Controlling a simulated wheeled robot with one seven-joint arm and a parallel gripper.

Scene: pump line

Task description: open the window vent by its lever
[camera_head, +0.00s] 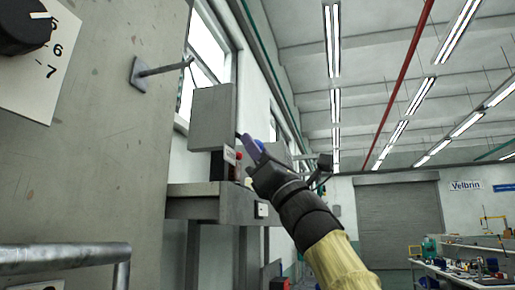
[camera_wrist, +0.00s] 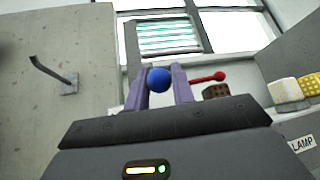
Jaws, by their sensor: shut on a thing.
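My gripper (camera_wrist: 161,90) has two purple fingers, closed on the sides of a round blue knob (camera_wrist: 158,80) in the wrist view. The knob looks like the end of the vent's lever, but its shaft is hidden behind the gripper. In the head view my gripper (camera_head: 252,150) reaches up and left towards the window wall, and a bit of the blue knob (camera_head: 260,145) shows beside the purple fingers.
A grey box (camera_head: 213,117) stands close left of my gripper. A hook (camera_head: 160,69) juts from the concrete wall. A metal rail (camera_head: 65,258) is lower left.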

